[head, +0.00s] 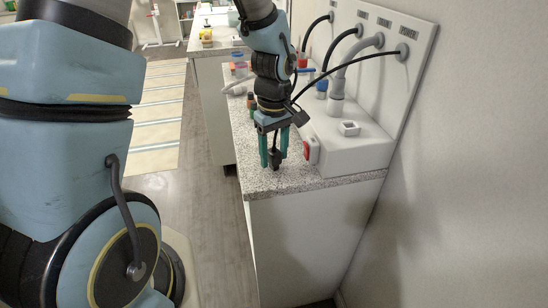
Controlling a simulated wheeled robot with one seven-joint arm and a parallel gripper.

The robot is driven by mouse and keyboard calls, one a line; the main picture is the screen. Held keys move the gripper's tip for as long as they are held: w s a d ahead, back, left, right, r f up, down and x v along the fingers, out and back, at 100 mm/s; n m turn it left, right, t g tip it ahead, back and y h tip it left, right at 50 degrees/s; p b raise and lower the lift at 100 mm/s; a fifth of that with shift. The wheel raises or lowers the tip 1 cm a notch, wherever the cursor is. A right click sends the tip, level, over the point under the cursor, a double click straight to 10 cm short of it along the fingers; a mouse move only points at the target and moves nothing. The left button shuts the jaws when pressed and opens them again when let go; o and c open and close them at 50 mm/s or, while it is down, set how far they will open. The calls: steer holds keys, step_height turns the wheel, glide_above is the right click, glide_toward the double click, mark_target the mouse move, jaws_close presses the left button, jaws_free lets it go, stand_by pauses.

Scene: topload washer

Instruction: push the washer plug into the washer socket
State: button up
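My gripper (274,157), with two teal fingers pointing down, is over the front end of the speckled counter. A small dark plug (275,159) sits between its fingertips, and the fingers appear closed on it. A thin dark cord rises from the plug between the fingers. Whether the plug touches the counter is hard to tell. To the right stands a low white box. A small white square fitting with an opening (349,128), possibly the washer socket, is on its top. A red and white piece (311,150) is on the box's left side, close to my gripper.
The white box (350,155) stands against a tilted white panel (415,75) with several hoses. A grey hose (337,88) comes down onto the box. Small bottles and colored items (238,70) stand farther back on the counter (275,183). Floor is open at left.

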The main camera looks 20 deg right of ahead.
jaws_close()
steer(key=shift+r, duration=0.1)
stand_by(0.4)
